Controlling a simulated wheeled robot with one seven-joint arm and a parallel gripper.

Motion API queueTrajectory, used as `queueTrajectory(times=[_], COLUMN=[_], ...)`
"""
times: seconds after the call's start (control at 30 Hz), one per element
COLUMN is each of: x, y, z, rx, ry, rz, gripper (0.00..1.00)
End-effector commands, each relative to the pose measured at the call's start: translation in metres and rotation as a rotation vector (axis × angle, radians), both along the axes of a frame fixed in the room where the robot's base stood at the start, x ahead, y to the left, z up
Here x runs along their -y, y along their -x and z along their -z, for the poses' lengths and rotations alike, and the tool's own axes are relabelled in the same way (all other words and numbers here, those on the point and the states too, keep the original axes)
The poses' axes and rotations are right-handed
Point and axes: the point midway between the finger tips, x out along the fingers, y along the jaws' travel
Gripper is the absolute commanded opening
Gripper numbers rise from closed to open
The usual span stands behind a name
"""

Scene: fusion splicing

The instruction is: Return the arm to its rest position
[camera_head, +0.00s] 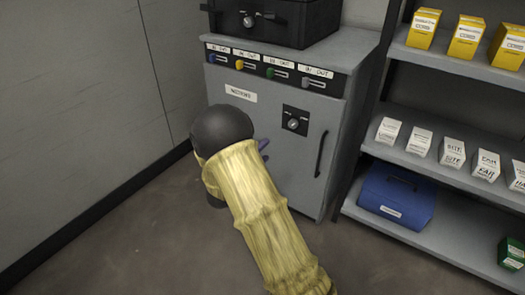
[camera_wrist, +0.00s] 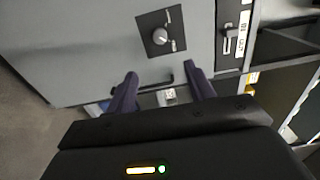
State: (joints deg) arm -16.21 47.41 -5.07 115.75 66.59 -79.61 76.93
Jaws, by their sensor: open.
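My arm, in a pale yellow sleeve (camera_head: 258,205), reaches up from the bottom in the head view and ends in a dark rounded wrist (camera_head: 222,130) in front of a grey cabinet (camera_head: 245,125). In that view my gripper is mostly hidden behind the sleeve; only a bit of purple finger shows. In the wrist view my gripper (camera_wrist: 161,71) has its two purple fingers spread apart, with nothing held between them. The cabinet front (camera_wrist: 100,40) lies beyond the fingertips. Its dark handle (camera_wrist: 158,86) appears between them; I cannot tell whether they touch it.
The cabinet has a dial (camera_head: 294,121) and a row of coloured switches (camera_head: 275,72); a black case (camera_head: 290,22) sits on top. At right, shelves (camera_head: 480,70) hold yellow and white boxes and a blue case (camera_head: 397,195). A wall is at left; floor shows lower left.

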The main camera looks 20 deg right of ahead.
Motion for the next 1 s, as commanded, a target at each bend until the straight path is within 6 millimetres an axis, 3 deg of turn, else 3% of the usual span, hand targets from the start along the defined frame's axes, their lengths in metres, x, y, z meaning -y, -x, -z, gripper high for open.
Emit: queueTrajectory(times=[0.57, 0.8, 1.0], x=[-0.001, -0.02, -0.048], y=[-0.003, -0.007, 0.019], z=[-0.008, -0.039, -0.065], rx=[-0.057, -0.388, -0.724], ry=[-0.011, -0.012, 0.089], rz=[-0.04, -0.314, -0.64], gripper=[0.54, 0.54, 0.54])
